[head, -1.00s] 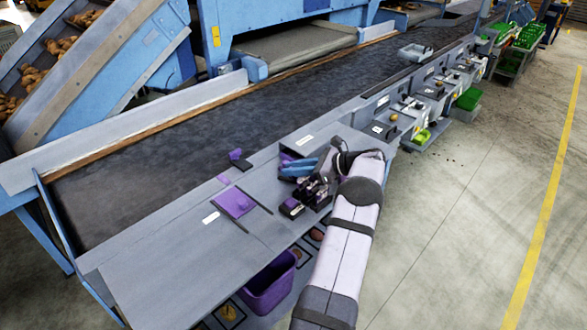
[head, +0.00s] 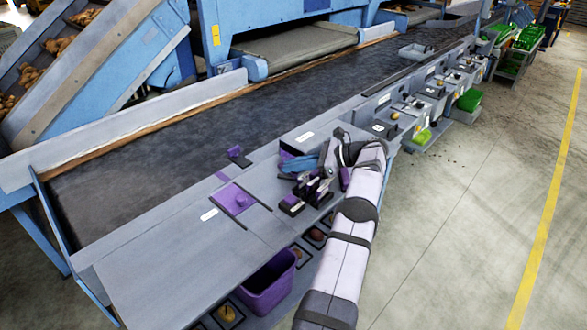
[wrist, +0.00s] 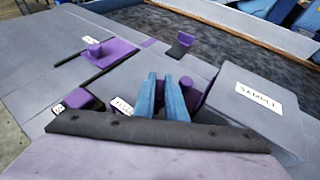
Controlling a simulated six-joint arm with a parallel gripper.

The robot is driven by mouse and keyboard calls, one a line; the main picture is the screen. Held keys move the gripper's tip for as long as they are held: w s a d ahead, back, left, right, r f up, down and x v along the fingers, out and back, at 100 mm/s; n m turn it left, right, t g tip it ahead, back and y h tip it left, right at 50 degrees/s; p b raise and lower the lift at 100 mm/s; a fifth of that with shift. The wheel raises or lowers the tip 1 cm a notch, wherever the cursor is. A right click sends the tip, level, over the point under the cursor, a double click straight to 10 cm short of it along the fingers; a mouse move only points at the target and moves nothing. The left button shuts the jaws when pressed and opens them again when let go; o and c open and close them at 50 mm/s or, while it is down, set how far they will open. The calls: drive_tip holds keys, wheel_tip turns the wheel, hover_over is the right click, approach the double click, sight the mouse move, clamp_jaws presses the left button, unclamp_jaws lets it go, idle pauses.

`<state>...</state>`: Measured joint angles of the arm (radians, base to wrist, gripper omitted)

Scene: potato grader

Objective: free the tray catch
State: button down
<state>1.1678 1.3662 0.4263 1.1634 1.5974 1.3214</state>
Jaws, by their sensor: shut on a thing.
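My gripper (wrist: 161,88) shows as two blue fingers close together in the wrist view, and as blue fingers (head: 302,164) over the bench in the head view. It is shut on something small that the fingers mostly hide. A purple knobbed part (wrist: 188,84) stands right beside the fingers. I cannot tell surely which part is the tray catch. A purple plate with a knob (head: 238,199) lies flat on the grey bench to the left; it also shows in the wrist view (wrist: 107,53).
A grey box labelled SAMPLE (wrist: 245,103) stands close on the right. A small purple and black bracket (wrist: 181,45) sits by the dark belt (head: 190,140). A purple bin (head: 267,284) hangs below the bench edge. The bench's left end is clear.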

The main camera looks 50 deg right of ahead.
drive_tip(key=shift+d+r, duration=0.1)
drive_tip(key=shift+r, duration=0.1)
drive_tip(key=c, duration=2)
unclamp_jaws()
drive_tip(key=shift+c, duration=0.2)
drive_tip(key=shift+o, duration=1.2)
drive_tip(key=shift+f, duration=0.1)
wheel_tip(320, 180, up, 8)
drive_tip(key=p, duration=0.2)
drive_tip(key=shift+p, duration=0.3)
drive_tip(key=shift+r+p, duration=0.95)
drive_tip(key=shift+r, duration=0.05)
